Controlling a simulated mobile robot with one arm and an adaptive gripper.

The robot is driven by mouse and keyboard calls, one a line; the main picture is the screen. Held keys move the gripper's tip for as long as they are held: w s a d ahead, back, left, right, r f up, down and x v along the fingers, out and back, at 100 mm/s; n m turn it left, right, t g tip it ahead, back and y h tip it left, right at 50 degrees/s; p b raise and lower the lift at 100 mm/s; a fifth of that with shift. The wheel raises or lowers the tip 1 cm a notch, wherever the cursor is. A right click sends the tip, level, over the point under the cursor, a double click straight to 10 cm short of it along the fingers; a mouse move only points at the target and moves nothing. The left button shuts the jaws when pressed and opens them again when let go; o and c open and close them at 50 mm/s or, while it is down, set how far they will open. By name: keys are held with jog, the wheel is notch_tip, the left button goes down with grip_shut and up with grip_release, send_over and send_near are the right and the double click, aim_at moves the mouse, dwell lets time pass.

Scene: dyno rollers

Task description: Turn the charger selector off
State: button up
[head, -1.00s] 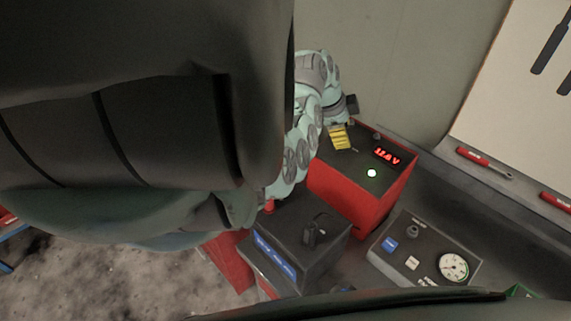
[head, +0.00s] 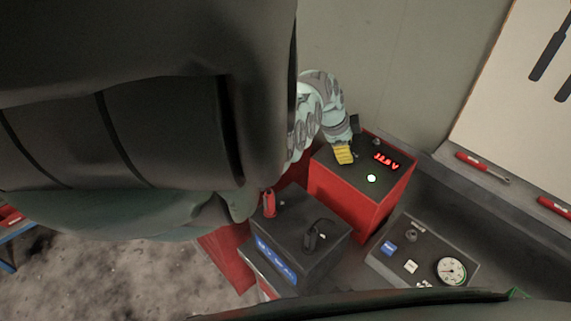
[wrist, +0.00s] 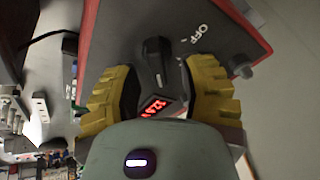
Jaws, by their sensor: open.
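The charger is a red box (head: 352,203) with a dark top, a red lit display (head: 386,161) and a round light that glows white (head: 371,178). Its black selector knob (wrist: 155,55) shows in the wrist view, with the word OFF (wrist: 200,33) printed up and to its right. My gripper (head: 343,154) is over the charger's top, its yellow fingers hiding the knob in the head view. In the wrist view my gripper (wrist: 160,95) is open, one finger on each side of the knob, with visible gaps. I cannot tell which mark the knob points to.
A dark battery (head: 295,235) with a red clamp (head: 269,203) and a black clamp (head: 314,236) stands left of the charger in front. A gauge panel (head: 425,250) lies to the right. Red-handled tools (head: 482,166) lie near the wall.

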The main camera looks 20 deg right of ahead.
grip_shut()
dwell(0.4)
